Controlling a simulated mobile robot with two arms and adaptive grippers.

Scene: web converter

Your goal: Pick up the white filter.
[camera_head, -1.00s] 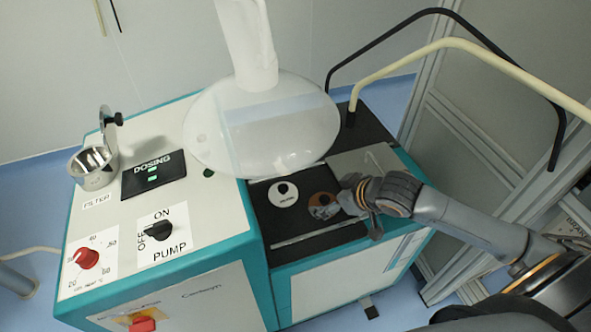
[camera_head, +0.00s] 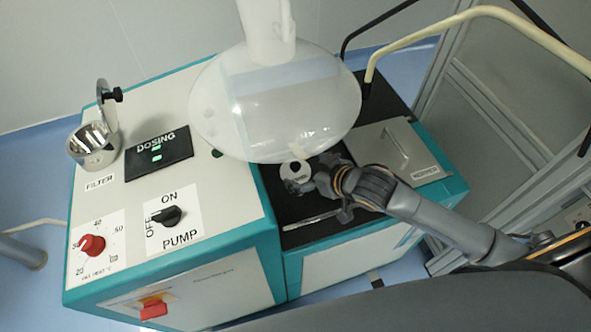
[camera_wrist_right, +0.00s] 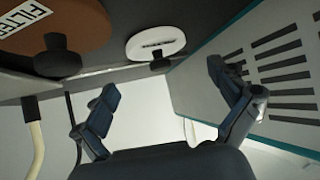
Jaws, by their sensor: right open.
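The white filter is a flat white disc (camera_head: 295,170) with a black knob, on the black top of the machine's right part in the head view. It also shows in the right wrist view (camera_wrist_right: 150,43), upper middle, beyond the fingertips. My right gripper (camera_head: 313,194) is just right of and in front of the disc and covers part of it. In the wrist view the open fingers (camera_wrist_right: 163,90) are wide apart with nothing between them. My left gripper is not in view.
A brown disc marked FILTER (camera_wrist_right: 70,20) lies close to the white one. A large translucent dome (camera_head: 275,110) hangs over the machine behind my gripper. A metal lid (camera_head: 400,150) lies to the right, and a thin metal bar (camera_head: 310,220) in front.

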